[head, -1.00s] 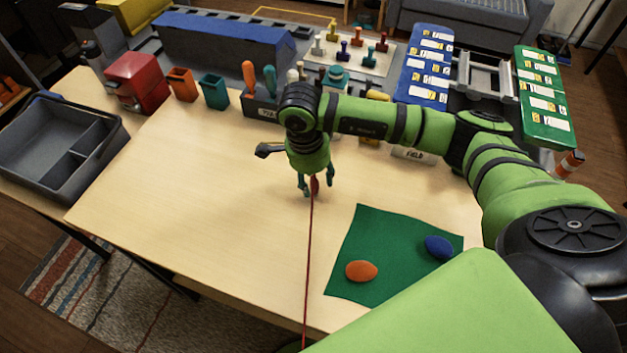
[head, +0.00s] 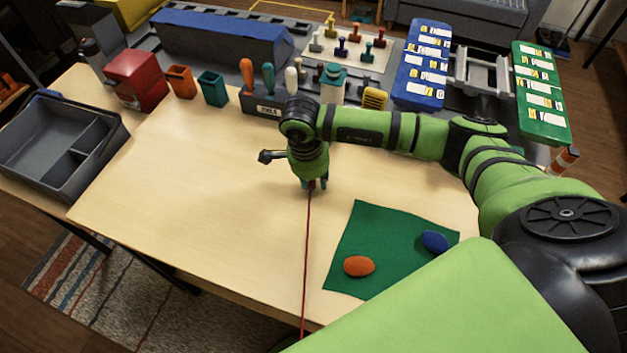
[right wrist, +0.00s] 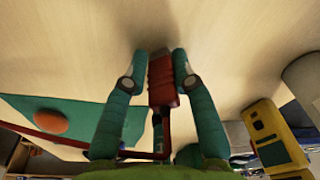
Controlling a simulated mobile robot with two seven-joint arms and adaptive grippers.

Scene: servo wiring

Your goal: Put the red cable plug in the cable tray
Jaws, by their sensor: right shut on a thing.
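My right gripper (head: 312,184) is over the middle of the wooden table, fingers pointing down. In the right wrist view its two green fingers (right wrist: 160,66) are shut on the red cable plug (right wrist: 163,92), one on each side. The plug is mostly hidden by the gripper in the head view. A thin red cable (head: 307,250) runs from it toward the table's front edge. A grey tray with compartments (head: 118,140), which looks like the cable tray, is at the far left, well apart from the gripper. My left gripper is not in view.
A green mat (head: 385,225) with an orange oval piece (head: 359,266) and a blue one (head: 434,242) lies right of the cable. A red box (head: 136,80), small bins and a tool holder line the back. The table's left half is clear.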

